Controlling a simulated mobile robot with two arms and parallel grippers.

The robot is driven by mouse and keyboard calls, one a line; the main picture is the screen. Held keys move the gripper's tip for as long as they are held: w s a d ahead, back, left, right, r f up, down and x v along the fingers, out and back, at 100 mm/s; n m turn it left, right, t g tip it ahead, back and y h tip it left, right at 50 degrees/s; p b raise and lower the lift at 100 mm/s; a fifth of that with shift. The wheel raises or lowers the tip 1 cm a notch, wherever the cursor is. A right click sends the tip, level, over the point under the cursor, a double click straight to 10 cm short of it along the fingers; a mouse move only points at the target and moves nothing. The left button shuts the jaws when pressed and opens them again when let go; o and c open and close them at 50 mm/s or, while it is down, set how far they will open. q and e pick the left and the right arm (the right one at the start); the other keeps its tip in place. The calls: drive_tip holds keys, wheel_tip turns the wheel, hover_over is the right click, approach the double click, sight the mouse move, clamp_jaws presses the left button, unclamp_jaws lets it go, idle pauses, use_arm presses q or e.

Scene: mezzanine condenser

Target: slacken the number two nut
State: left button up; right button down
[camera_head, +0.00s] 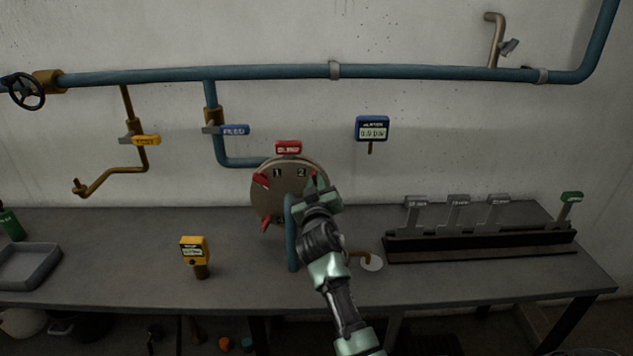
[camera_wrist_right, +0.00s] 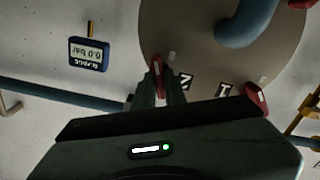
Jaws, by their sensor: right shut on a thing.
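A round grey-brown plate (camera_head: 266,200) on the blue pipework carries red wing nuts and the marks 1 and 2. The number two nut (camera_head: 314,180) is beside the mark 2 at the upper right of the plate. My right gripper (camera_head: 315,187) is shut on it. In the right wrist view, upside down, the two fingers (camera_wrist_right: 158,90) close around the red nut (camera_wrist_right: 157,68). The number one nut (camera_head: 261,180) is at the upper left, and another red nut (camera_head: 265,224) is below it. My right arm hides the plate's lower right. My left gripper is out of view.
A blue gauge (camera_head: 372,129) reading 0.0 bar hangs right of the plate. A yellow meter (camera_head: 194,249) stands on the bench (camera_head: 120,260). A dark rack (camera_head: 470,248) with several tagged tools is at right, a grey tray (camera_head: 28,266) at far left.

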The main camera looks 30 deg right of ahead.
drive_tip(key=n, duration=0.4)
drive_tip(key=shift+a+f+n+p, duration=0.1)
drive_tip(key=shift+f+n+p, duration=0.1)
drive_tip(key=shift+n+p, duration=0.2)
idle(0.4)
drive_tip(key=c, duration=1.5)
unclamp_jaws()
drive_tip(key=shift+o, duration=0.2)
drive_tip(key=shift+r, duration=0.1)
drive_tip(key=b+v, duration=0.1)
drive_tip(key=v, duration=0.6)
drive_tip(key=shift+s+a+b, duration=0.25)
drive_tip(key=shift+s+b, duration=0.05)
drive_tip(key=shift+b, duration=0.05)
